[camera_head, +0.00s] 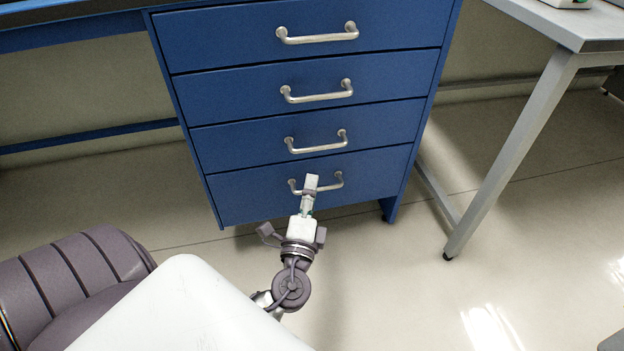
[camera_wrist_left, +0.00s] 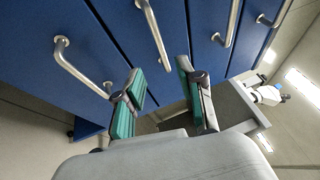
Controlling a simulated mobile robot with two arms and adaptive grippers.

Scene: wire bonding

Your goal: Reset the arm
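My left gripper (camera_head: 310,188) shows in the head view in front of the lowest drawer (camera_head: 245,195) of the blue cabinet. In that view it overlaps the handle (camera_head: 333,183) of this drawer. The left wrist view shows the two green-padded fingers of the left gripper (camera_wrist_left: 160,98) spread apart with nothing between them. The fingers appear clear of the handles there. My right gripper is in neither view.
The blue cabinet has several closed drawers with metal handles (camera_head: 317,35). A grey table (camera_head: 575,28) stands to the right, its leg (camera_head: 510,155) reaching the floor. A white device (camera_wrist_left: 265,95) appears in the wrist view. Floor (camera_head: 400,290) right of my arm is clear.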

